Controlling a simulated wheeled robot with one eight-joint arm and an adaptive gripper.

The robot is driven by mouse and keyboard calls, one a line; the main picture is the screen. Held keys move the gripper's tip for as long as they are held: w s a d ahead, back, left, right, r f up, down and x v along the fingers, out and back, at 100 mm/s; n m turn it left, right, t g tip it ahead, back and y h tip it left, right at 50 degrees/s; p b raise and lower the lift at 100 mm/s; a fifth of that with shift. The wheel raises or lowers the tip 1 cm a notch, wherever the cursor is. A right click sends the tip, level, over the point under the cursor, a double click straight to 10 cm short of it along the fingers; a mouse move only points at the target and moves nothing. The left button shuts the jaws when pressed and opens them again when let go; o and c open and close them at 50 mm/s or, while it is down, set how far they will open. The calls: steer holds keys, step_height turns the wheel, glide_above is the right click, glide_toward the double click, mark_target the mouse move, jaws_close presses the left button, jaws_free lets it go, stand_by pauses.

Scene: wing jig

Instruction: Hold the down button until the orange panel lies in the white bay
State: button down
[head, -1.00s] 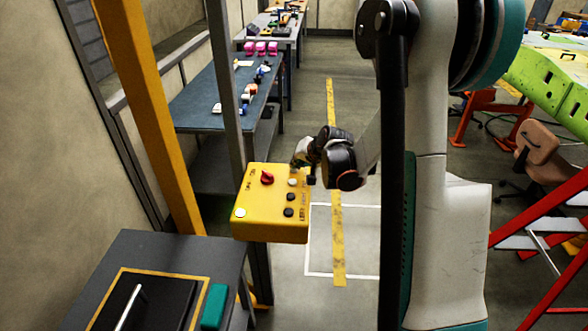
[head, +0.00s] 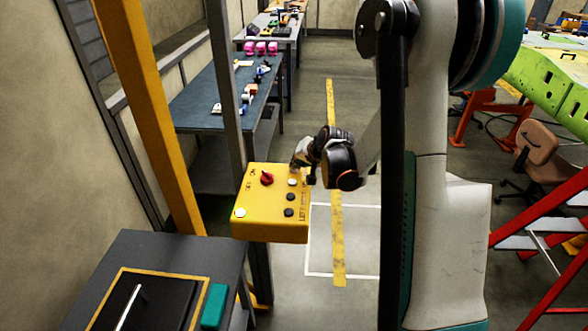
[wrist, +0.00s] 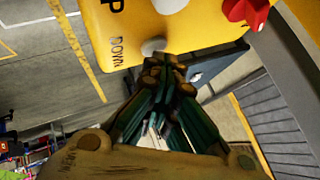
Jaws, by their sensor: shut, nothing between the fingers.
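A yellow control box (head: 270,215) with a red knob (head: 267,179) and several round buttons stands left of my arm in the head view. In the wrist view, a grey button (wrist: 153,46) sits beside the printed word DOWN on the yellow box. My gripper (wrist: 170,64) is shut and empty, its fingertips right at that button's edge; I cannot tell whether they press it. In the head view my gripper (head: 296,164) is at the box's far right corner. A white-outlined bay (head: 310,240) lies on the floor behind the box, bare where visible. I see no orange panel.
A grey post (head: 225,90) and a yellow post (head: 150,100) rise beside the box. A dark cabinet (head: 170,250) stands front left, workbenches (head: 200,100) behind. A red ladder frame (head: 540,290) and a chair (head: 545,160) stand at the right.

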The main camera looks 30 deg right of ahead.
steer(key=shift+r, duration=0.1)
steer(key=shift+r+p, duration=0.45)
steer(key=shift+r, duration=0.3)
steer(key=shift+r, duration=0.1)
steer(key=shift+r+p, duration=1.55)
steer(key=shift+r, duration=0.9)
